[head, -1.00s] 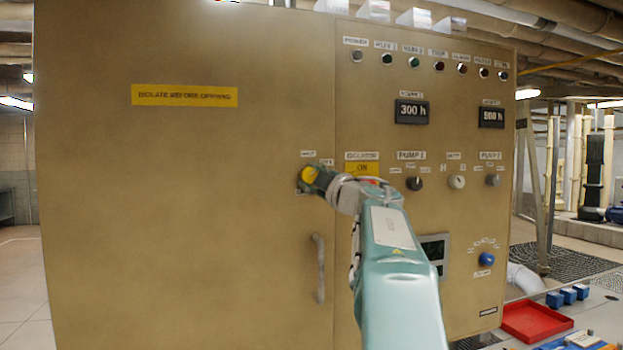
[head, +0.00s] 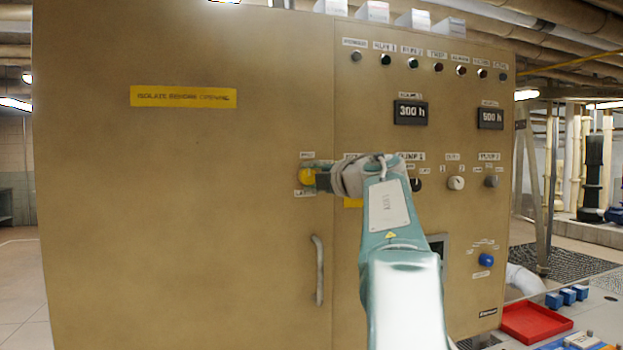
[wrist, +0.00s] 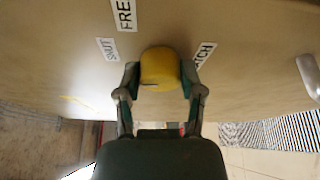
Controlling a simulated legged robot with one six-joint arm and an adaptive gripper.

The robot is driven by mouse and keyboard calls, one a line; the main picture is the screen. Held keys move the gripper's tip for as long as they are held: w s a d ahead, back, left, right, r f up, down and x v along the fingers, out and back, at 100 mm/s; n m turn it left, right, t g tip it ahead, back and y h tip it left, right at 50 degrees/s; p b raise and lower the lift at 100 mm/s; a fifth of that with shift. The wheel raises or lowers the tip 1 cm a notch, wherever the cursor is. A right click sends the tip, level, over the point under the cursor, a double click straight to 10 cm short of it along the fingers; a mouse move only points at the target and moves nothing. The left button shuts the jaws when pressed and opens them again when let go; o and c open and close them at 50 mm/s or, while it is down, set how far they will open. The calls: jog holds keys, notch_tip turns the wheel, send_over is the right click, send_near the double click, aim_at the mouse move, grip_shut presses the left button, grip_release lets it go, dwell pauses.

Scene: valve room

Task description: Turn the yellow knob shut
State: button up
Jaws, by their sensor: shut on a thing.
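The yellow knob (head: 307,176) sits on the tan cabinet door, near the seam with the control panel. In the wrist view the knob (wrist: 160,68) is between the two fingers of my gripper (wrist: 160,82), which is shut on it from both sides. In the head view my gripper (head: 316,177) reaches the knob from the right and covers part of it. In the wrist view a "FREE" label (wrist: 124,14), a "SHUT" label (wrist: 106,49) and a partly hidden label (wrist: 203,54) surround the knob.
A door handle (head: 318,270) is below the knob. To the right are black, white and grey panel knobs, a blue knob (head: 486,260) and hour displays (head: 410,112). A red tray (head: 538,322) lies at lower right.

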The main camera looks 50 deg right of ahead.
jog(key=shift+w+f, duration=0.1)
jog(key=shift+f, duration=0.2)
jog(key=o, duration=1.2)
jog(key=shift+w, duration=0.1)
jog(key=shift+c, duration=0.2)
jog(key=shift+r, duration=0.1)
jog(key=shift+a, duration=0.1)
jog(key=shift+s+r, duration=0.1)
jog(key=shift+s, duration=0.2)
jog(key=s+a, duration=0.1)
jog(key=s, duration=1)
jog(key=shift+s+a+r, duration=0.15)
jog(key=shift+s, duration=0.05)
